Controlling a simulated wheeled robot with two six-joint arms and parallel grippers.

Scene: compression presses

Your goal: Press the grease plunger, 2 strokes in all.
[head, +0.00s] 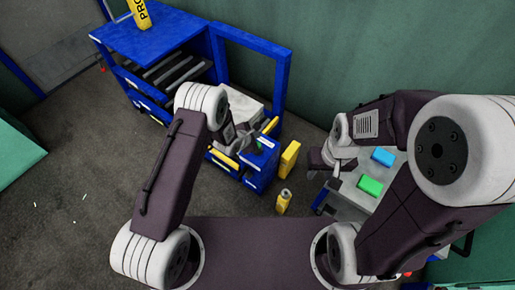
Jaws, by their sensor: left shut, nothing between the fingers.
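I cannot clearly pick out the grease plunger in the head view. My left gripper (252,143) is shut and empty beside this unit, partly hidden by my own wrist. My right gripper (324,160) is at the left edge of the grey cart; it is small and dark, so its jaw opening cannot be made out.
The blue bench (155,38) with rollers stands at the back left. A yellow block (289,158) and a yellow canister (284,201) stand right of the unit. The grey cart (350,197) carries a blue box (383,156) and a green box (370,185). Floor at left is mostly clear.

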